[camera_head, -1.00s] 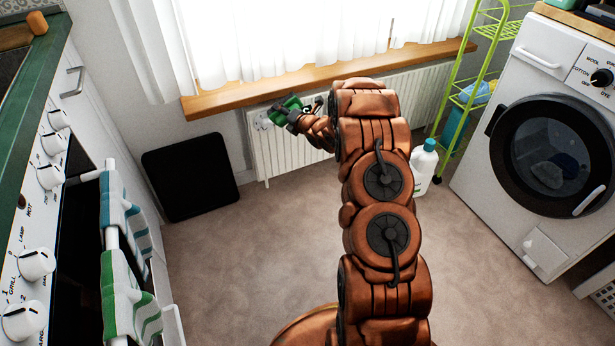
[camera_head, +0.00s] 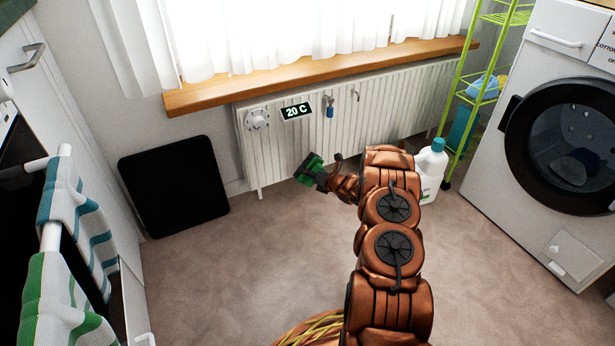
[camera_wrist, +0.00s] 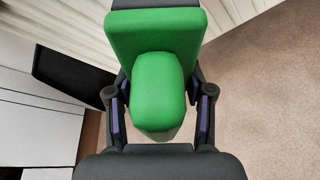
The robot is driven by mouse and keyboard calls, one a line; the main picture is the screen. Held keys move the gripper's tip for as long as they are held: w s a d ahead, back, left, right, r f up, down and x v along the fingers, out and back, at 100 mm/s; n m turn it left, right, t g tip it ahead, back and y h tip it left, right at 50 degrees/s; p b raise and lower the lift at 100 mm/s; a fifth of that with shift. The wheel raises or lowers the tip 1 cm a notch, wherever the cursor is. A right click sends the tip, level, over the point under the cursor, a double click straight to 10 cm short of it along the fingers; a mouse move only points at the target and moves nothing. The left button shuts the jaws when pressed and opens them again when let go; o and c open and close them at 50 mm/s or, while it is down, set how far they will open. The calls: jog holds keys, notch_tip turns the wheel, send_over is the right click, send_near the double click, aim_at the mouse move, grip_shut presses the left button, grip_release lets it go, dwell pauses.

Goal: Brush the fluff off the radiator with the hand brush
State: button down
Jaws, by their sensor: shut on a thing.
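The white ribbed radiator (camera_head: 275,150) stands under the window sill, with a dial and a small 20 C display on its upper left. My gripper (camera_head: 322,178) is in front of its lower left part, shut on the green hand brush (camera_head: 309,169). In the wrist view the brush (camera_wrist: 155,35) fills the middle, its rounded handle (camera_wrist: 158,90) between the two fingers of my gripper (camera_wrist: 158,112). The bristles are hidden, and I cannot tell whether the brush touches the radiator. I can make out no fluff on the visible ribs.
A black panel (camera_head: 175,187) leans on the wall at left. A white bottle with a blue cap (camera_head: 429,172) and a lime green rack (camera_head: 462,100) stand at the radiator's right end. A washing machine (camera_head: 560,130) is at right. The carpet (camera_head: 220,280) is clear.

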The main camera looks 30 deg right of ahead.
aim_at(316, 151)
jog(key=shift+w+d+b, duration=0.15)
jog(key=shift+w, duration=1.25)
jog(key=shift+w+d+b, duration=0.1)
jog(key=shift+w+b, duration=0.05)
jog(key=shift+w, duration=1.25)
jog(key=shift+w+r, duration=0.1)
jog(key=shift+w, duration=0.9)
jog(key=shift+d, duration=0.15)
jog(key=shift+s+d, duration=0.15)
jog(key=shift+d, duration=0.7)
jog(key=shift+s+d, duration=0.1)
jog(key=shift+d, duration=0.7)
jog(key=shift+s+d+b, duration=0.15)
jog(key=shift+d+b, duration=0.5)
jog(key=shift+d, duration=1.15)
jog(key=shift+s+d+b, duration=0.1)
jog(key=shift+d+b, duration=0.5)
jog(key=shift+d, duration=1.15)
jog(key=shift+w, duration=0.1)
